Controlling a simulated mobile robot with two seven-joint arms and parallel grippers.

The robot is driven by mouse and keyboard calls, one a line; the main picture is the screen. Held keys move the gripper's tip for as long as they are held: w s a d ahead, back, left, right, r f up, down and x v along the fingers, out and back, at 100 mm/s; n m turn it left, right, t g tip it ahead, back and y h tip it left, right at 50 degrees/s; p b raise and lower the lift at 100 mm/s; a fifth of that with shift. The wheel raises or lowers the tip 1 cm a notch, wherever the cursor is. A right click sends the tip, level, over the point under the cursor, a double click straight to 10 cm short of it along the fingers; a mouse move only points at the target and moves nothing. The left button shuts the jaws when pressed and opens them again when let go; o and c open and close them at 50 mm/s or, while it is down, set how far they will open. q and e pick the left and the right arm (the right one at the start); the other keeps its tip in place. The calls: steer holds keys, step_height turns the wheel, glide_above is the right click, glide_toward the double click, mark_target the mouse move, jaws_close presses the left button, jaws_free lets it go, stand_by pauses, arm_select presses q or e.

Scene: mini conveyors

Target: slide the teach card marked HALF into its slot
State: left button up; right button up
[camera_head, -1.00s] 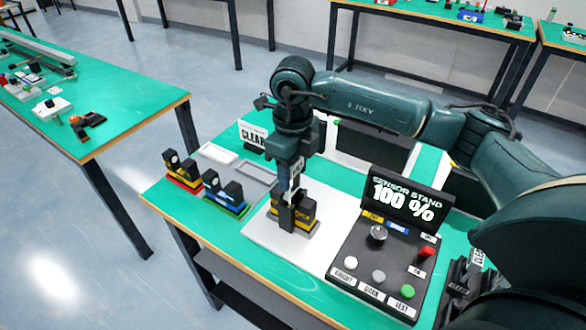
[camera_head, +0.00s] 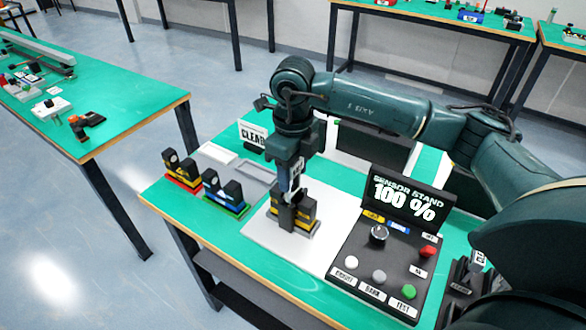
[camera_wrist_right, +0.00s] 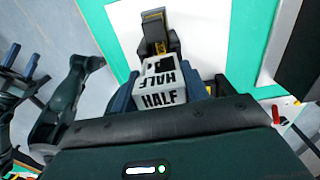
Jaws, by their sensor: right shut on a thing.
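My right gripper (camera_head: 290,178) is shut on the white teach card marked HALF (camera_wrist_right: 163,88); its black lettering faces the right wrist view. A small pale part of the card shows between the fingers in the head view. Below the gripper stands a black and yellow fork-shaped sensor (camera_head: 306,214), which also shows just beyond the card in the right wrist view (camera_wrist_right: 153,28). The gripper hides part of the sensor in the head view. I cannot tell whether the card's lower edge is inside the slot.
The sensor stands on a white mat (camera_head: 318,258). A control panel reading 100 % (camera_head: 405,205) is right of it. Blue-green (camera_head: 226,196) and red-yellow (camera_head: 183,172) fork sensors stand left. A CLEAR card (camera_head: 252,134) stands behind, near grey trays (camera_head: 246,172).

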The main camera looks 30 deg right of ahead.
mark_target(293, 194)
steer(key=shift+f+b, duration=0.65)
steer(key=shift+f, duration=0.25)
steer(key=shift+f+b, duration=0.8)
steer(key=shift+f, duration=0.55)
steer(key=o, duration=1.1)
steer(key=shift+r, duration=0.15)
steer(key=shift+c, duration=0.2)
